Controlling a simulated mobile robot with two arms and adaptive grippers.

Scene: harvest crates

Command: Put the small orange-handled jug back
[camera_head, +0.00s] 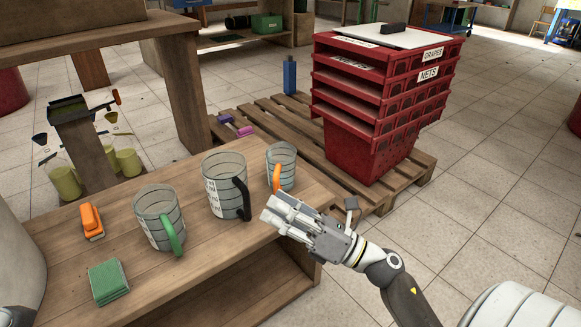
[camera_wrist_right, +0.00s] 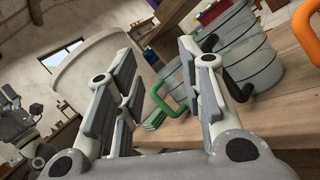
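The small orange-handled jug (camera_head: 284,158), grey and ringed, stands upright at the bench's far right corner. Its orange handle (camera_head: 277,177) faces my right gripper; the handle also shows at the right edge of the wrist view (camera_wrist_right: 306,30). My right gripper (camera_head: 274,211) is just in front of this jug, over the bench's right edge. In the wrist view its fingers (camera_wrist_right: 158,65) are spread with nothing between them. The larger black-handled jug (camera_head: 221,180) stands left of the small one. The green-handled jug (camera_head: 155,212) stands further left. My left gripper is not in view.
The wooden bench (camera_head: 205,248) also bears an orange-topped brush (camera_head: 92,221) and green pads (camera_head: 109,280).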

